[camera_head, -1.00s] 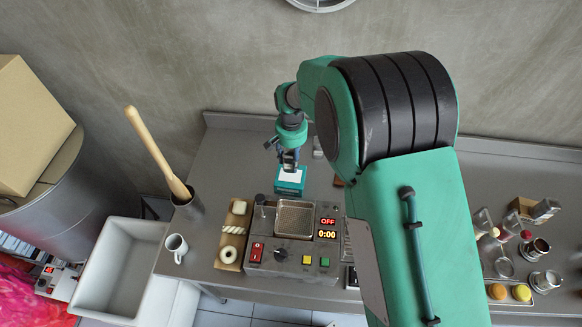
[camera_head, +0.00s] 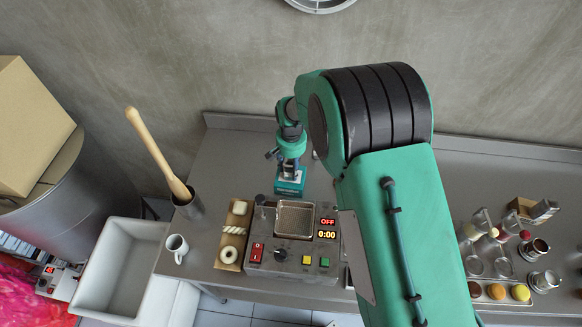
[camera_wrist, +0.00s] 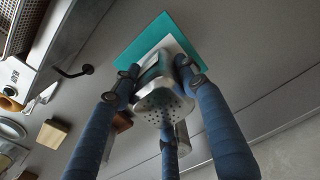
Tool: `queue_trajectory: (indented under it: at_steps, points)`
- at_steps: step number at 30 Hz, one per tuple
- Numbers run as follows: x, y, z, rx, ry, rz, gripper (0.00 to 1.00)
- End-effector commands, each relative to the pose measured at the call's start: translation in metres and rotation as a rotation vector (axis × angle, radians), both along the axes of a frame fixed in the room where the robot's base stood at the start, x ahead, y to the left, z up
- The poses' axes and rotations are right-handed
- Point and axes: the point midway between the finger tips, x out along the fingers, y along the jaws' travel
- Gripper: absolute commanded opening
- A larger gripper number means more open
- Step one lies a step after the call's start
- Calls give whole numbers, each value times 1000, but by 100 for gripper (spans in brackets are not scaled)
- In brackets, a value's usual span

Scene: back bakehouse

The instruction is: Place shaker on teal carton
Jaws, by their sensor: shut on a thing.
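The teal carton (camera_head: 289,188) stands on the counter behind the machine, directly below my gripper (camera_head: 290,167). In the wrist view the carton (camera_wrist: 150,35) shows a teal edge and a paler top. The shaker (camera_wrist: 163,103), silver metal with a perforated end facing the camera, is between the blue fingers of my gripper (camera_wrist: 160,78), which are shut on it. The shaker is over the carton's top. I cannot tell whether its base touches the carton. In the head view the shaker is mostly hidden by my gripper.
A metal machine (camera_head: 292,258) with buttons and displays stands in front of the carton. Left of it are a pastry tray (camera_head: 231,253), a white mug (camera_head: 176,247) and a rolling pin (camera_head: 160,155) in a holder. A tray (camera_head: 546,302) with several items is at right.

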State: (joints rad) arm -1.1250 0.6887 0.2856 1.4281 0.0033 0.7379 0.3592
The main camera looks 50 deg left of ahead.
Motion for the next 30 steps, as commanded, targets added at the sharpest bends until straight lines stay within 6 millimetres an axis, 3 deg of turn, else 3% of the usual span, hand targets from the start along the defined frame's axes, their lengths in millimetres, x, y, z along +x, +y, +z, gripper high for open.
queue_trajectory:
  at_steps: [10, 11, 14, 30]
  points:
    - [0, 0, -2, 1, -1, 0, 0]
    - [0, 0, -3, 1, -1, 0, 45]
    - [0, 0, -2, 1, -1, 0, 62]
    - [0, 1, 8, 3, -1, 0, 62]
